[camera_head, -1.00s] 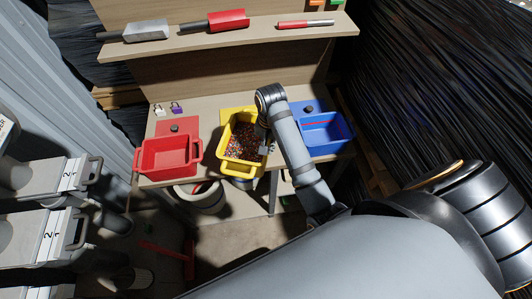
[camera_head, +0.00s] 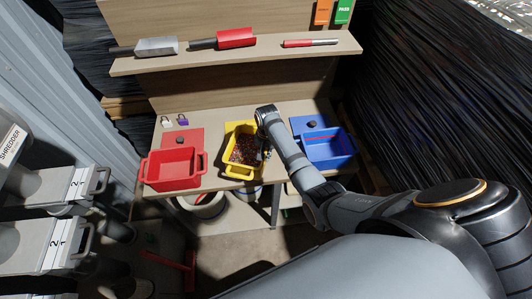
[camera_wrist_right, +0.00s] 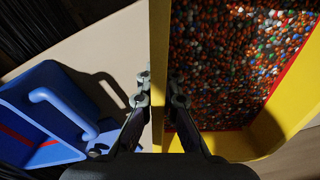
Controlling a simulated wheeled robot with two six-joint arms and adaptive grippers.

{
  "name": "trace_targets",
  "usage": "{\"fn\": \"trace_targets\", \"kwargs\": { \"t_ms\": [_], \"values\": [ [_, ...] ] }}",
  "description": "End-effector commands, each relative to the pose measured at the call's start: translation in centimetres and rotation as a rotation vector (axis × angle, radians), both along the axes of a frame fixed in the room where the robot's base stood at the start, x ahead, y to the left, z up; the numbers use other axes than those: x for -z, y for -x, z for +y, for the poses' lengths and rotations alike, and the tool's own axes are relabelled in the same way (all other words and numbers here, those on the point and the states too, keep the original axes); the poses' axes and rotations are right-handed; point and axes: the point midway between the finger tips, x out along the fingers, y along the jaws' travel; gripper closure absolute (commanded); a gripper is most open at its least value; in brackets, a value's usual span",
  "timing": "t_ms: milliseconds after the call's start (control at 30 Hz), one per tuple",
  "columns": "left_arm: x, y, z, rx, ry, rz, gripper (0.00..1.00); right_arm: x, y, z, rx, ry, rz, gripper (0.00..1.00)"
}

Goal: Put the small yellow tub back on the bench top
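The small yellow tub (camera_head: 228,156) holds many mixed coloured granules, mostly red-brown. It is at the bench top (camera_head: 217,178), between the red tub and the blue tub, and looks about level. I cannot tell whether its base touches the bench. My right gripper (camera_head: 265,150) is at the tub's right wall. In the right wrist view the gripper (camera_wrist_right: 160,95) has one finger outside and one inside the yellow wall (camera_wrist_right: 159,50), closed on it. My left gripper is not in view.
A red tub (camera_head: 172,184) stands to the left and a blue tub (camera_head: 330,160) to the right, also in the wrist view (camera_wrist_right: 45,90). Two padlocks (camera_head: 182,119) lie at the back left. A shelf (camera_head: 270,55) with several tools is above.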

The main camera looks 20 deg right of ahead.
Motion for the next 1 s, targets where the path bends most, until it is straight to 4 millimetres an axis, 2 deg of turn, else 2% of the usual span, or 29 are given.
{"fn": "trace_targets", "kwargs": {
  "t_ms": [133, 367, 400, 567, 867, 1000],
  "values": [
    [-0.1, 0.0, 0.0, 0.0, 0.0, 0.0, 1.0, 1.0, -0.2, 0.1, -0.001, -0.002, -0.008, 1.0],
    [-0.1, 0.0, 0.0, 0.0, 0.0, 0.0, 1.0, 1.1, -0.2, 0.1, -0.001, -0.002, -0.008, 1.0],
    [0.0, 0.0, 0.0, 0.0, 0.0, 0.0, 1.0, 1.5, 0.2, 0.0, 0.0, 0.0, 0.001, 0.93],
    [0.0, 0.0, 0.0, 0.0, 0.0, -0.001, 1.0, 1.5, 0.1, 0.0, -0.001, 0.0, 0.001, 0.72],
    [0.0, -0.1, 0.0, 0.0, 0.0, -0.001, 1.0, 1.3, 0.1, 0.0, -0.001, 0.0, 0.0, 0.72],
    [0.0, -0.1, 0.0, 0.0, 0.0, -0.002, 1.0, -0.5, 0.0, 0.0, 0.0, 0.0, -0.004, 0.72]
  ]
}}
